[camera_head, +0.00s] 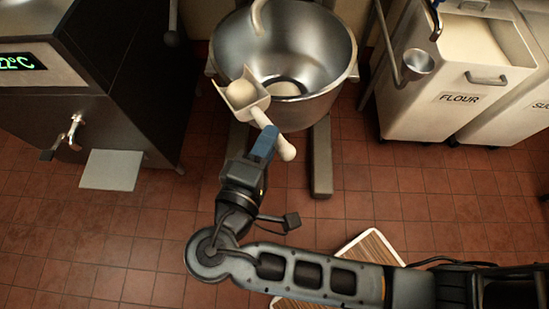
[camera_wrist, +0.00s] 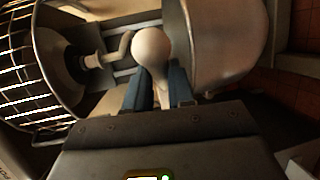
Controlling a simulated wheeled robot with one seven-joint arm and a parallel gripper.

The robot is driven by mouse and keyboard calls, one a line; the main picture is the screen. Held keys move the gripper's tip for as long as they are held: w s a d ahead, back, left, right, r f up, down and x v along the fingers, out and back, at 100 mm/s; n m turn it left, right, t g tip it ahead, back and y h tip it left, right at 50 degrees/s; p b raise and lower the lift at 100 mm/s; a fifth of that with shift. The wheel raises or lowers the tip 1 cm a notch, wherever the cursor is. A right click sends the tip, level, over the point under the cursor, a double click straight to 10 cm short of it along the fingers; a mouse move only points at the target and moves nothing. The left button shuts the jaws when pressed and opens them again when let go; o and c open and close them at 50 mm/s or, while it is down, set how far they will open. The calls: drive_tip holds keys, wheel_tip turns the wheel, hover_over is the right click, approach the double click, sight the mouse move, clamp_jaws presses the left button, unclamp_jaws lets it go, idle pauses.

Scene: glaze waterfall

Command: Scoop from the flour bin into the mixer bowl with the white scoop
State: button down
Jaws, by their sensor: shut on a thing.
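The white scoop (camera_head: 246,97) shows in the head view with pale flour (camera_head: 240,92) in its pan, at the near left rim of the mixer bowl (camera_head: 315,108). My gripper (camera_head: 264,143) is shut on the scoop's handle; in the wrist view the rounded handle end (camera_wrist: 152,47) stands between the blue fingers. The metal bowl is large and open, with a curved hook hanging over it and a little pale matter at its bottom. The flour bin (camera_head: 415,115) is at the upper right, labelled FLOUR, open, with pale flour inside.
A second white bin (camera_head: 515,117) stands right of the flour bin. A metal scoop (camera_head: 418,63) hangs by the flour bin. A dark machine with a green display (camera_head: 22,62) stands at the left. A wooden board (camera_head: 365,250) lies under my arm. Tiled floor between is clear.

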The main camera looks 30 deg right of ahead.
sight(282, 151)
drive_tip(key=s, duration=0.1)
drive_tip(key=s+r+m+g+h, duration=0.1)
drive_tip(key=s+a+m+g, duration=0.1)
drive_tip(key=s, duration=0.1)
drive_tip(key=shift+r+h, duration=0.35)
drive_tip(key=shift+h, duration=0.05)
drive_tip(key=w+d+f+n+t+b, duration=0.3)
drive_tip(key=w+n+t+b, duration=0.2)
drive_tip(key=n+t+b, duration=0.1)
drive_tip(key=w+d+f+n+t+h+b, duration=0.1)
drive_tip(key=w+d+n+t+b, duration=0.3)
drive_tip(key=n, duration=0.7)
drive_tip(key=w+f+t+b, duration=0.1)
drive_tip(key=w+t+b, duration=0.1)
drive_tip(key=t, duration=0.2)
drive_tip(key=shift+w+d+f+n+t, duration=0.2)
drive_tip(key=shift+f+n+t, duration=0.1)
drive_tip(key=shift+f+t, duration=0.1)
drive_tip(key=shift+r+h, duration=0.1)
drive_tip(key=shift+h, duration=0.2)
